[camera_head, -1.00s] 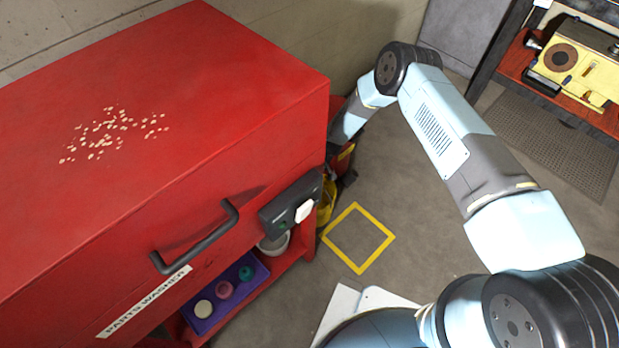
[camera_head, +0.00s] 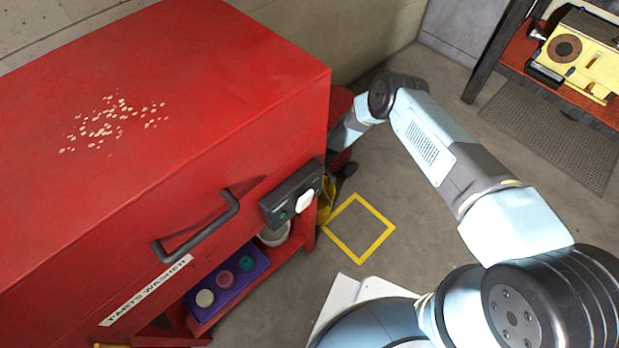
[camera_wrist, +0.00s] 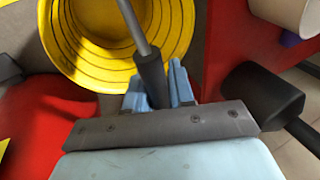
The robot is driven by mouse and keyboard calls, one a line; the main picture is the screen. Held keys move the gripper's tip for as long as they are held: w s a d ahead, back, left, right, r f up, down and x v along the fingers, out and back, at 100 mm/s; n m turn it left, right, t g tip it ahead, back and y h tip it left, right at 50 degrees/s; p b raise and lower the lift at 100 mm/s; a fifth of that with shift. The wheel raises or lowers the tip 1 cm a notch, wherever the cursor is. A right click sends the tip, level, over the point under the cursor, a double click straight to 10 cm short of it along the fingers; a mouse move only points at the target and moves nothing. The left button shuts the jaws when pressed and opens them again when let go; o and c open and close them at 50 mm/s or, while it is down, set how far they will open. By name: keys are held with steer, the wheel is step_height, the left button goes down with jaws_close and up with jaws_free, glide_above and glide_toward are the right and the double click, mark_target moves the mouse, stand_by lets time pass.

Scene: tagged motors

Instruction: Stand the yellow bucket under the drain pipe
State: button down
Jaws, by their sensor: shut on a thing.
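The yellow bucket (camera_wrist: 92,45) fills the upper left of the wrist view, and I look into its ribbed inside. Its grey rod handle has a dark grip (camera_wrist: 150,80). My gripper (camera_wrist: 160,88) is shut on this grip between its blue fingers. In the head view only a yellow sliver of the bucket (camera_head: 325,203) shows beside the red parts washer (camera_head: 230,70); my gripper is hidden behind the washer there. A black cylindrical part (camera_wrist: 262,98) stands right of my gripper in the wrist view; I cannot tell if it is the drain pipe.
A yellow square outline (camera_head: 378,243) marks clear floor right of the washer. A purple tray (camera_head: 232,290) and a white bowl (camera_head: 275,236) sit on its lower shelf. A cart with a yellow machine (camera_head: 590,62) stands at the far right.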

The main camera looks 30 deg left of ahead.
steer(key=shift+f, duration=0.35)
stand_by(0.4)
steer(key=c, duration=0.9)
jaws_free()
steer(key=v, duration=1.3)
steer(key=shift+r, duration=0.35)
